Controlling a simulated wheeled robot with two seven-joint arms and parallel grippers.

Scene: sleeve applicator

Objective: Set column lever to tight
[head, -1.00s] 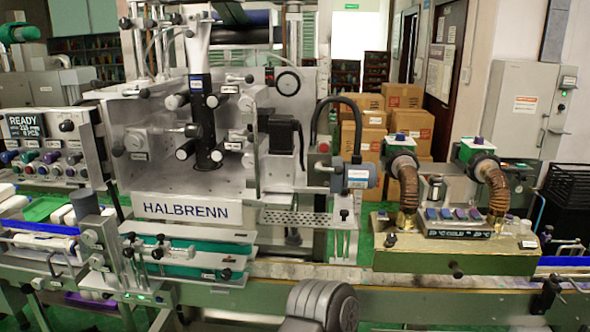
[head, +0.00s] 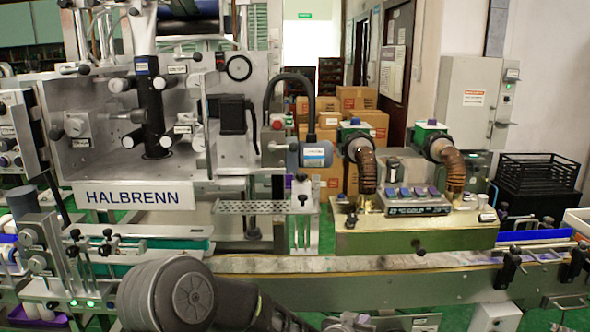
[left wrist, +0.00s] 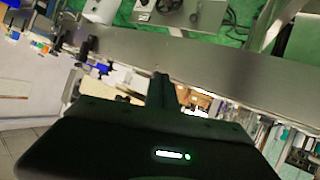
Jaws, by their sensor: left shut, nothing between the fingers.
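The HALBRENN sleeve machine (head: 140,195) fills the left of the head view. In the left wrist view my left gripper (left wrist: 163,88) is a dark narrow shape, shut and empty, in front of a long grey rail. My right gripper is out of view.
A conveyor (head: 350,263) runs across the front, close beyond my left arm. A heat unit (head: 415,235) with two brown hoses stands right of the machine. Cardboard boxes (head: 360,120) are stacked behind. A black crate (head: 540,185) stands at the right.

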